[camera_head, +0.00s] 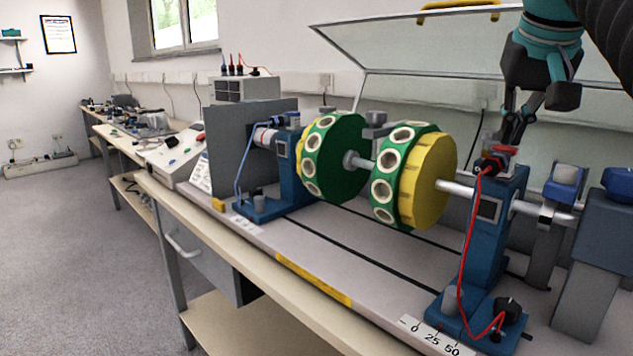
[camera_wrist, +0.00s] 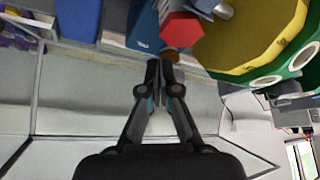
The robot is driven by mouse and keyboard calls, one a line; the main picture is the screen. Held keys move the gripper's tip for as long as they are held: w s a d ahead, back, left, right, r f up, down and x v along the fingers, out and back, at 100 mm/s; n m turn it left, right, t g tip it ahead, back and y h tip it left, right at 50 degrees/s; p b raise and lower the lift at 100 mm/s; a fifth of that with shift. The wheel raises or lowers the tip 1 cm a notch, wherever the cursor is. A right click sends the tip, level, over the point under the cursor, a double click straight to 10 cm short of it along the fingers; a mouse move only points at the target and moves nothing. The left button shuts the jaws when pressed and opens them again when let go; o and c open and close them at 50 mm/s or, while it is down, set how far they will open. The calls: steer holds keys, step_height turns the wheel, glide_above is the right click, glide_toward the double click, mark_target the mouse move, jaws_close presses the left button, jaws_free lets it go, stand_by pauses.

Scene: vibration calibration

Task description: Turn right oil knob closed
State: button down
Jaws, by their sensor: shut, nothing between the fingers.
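The right blue bearing pedestal (camera_head: 487,235) stands under my gripper (camera_head: 510,138). A flat red part (camera_head: 503,150) and a small greyish part sit at its top; I cannot tell which one is the oil knob. In the wrist view a red hexagonal part (camera_wrist: 180,29) with a small brass piece (camera_wrist: 171,56) lies just beyond my fingertips (camera_wrist: 161,66). My gripper is shut and empty. Its tips are close to the brass piece, and I cannot tell whether they touch. The fingers partly hide the pedestal top in the head view.
A shaft carries two green and yellow discs (camera_head: 436,168) left of the pedestal. A red cable (camera_head: 466,250) hangs down its front. A raised clear cover (camera_head: 420,45) stands behind the rig. Another blue pedestal (camera_head: 285,175) stands at the left.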

steer(key=shift+s, duration=0.15)
stand_by(0.5)
steer(key=shift+s, duration=0.2)
step_height(320, 180, up, 6)
stand_by(0.5)
